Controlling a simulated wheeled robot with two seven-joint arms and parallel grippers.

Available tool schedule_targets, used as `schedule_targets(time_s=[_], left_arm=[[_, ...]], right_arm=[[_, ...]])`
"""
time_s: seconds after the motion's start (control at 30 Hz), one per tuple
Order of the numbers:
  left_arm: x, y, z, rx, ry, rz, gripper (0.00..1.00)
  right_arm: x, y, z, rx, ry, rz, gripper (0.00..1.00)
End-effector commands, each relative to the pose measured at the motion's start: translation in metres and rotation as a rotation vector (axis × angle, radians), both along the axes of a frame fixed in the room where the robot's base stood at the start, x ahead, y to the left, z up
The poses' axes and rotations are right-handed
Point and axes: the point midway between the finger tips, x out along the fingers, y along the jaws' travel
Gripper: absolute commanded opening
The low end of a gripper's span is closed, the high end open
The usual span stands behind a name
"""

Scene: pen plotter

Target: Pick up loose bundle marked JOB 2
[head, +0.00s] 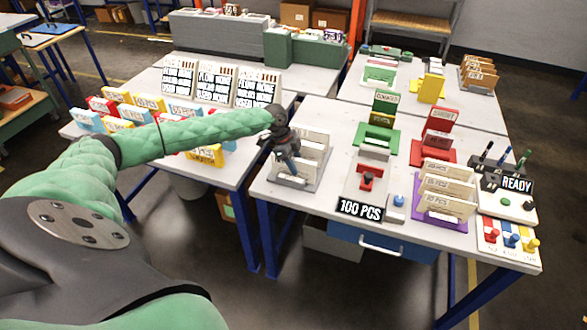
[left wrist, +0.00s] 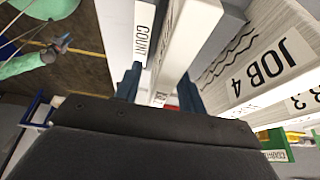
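A grey rack (head: 292,182) with several upright cream bundles (head: 313,152) stands at the left of the near table. My left gripper (head: 290,168) points down at the rack's left side. In the left wrist view its two fingers (left wrist: 160,88) are apart, with a pale upright slab (left wrist: 188,35) reaching between them; I cannot tell whether they touch it. A bundle marked JOB 4 (left wrist: 265,62) stands to the right, with one ending in 3 (left wrist: 305,101) beyond it. No JOB 2 marking is readable.
A 100 PCS sign (head: 360,209) and red device (head: 367,178) stand right of the rack. A purple rack (head: 440,217) of bundles and a READY sign (head: 517,185) are farther right. A COUNT label (left wrist: 142,30) is close left of the fingers.

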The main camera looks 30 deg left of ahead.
Motion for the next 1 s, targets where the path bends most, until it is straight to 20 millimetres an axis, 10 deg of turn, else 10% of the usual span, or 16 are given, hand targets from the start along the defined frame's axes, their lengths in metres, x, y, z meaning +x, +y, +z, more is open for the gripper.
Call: schedule_targets(time_s=[0.8,1.0], left_arm=[[-0.0003,0.0003,-0.0050,0.000,0.001,0.001,0.40],[-0.0001,0.0002,-0.0050,0.000,0.000,0.000,0.03]], right_arm=[[-0.0003,-0.0017,0.0014,-0.001,0.001,0.000,0.36],[0.0001,-0.0004,0.0017,0.000,0.000,0.000,0.36]])
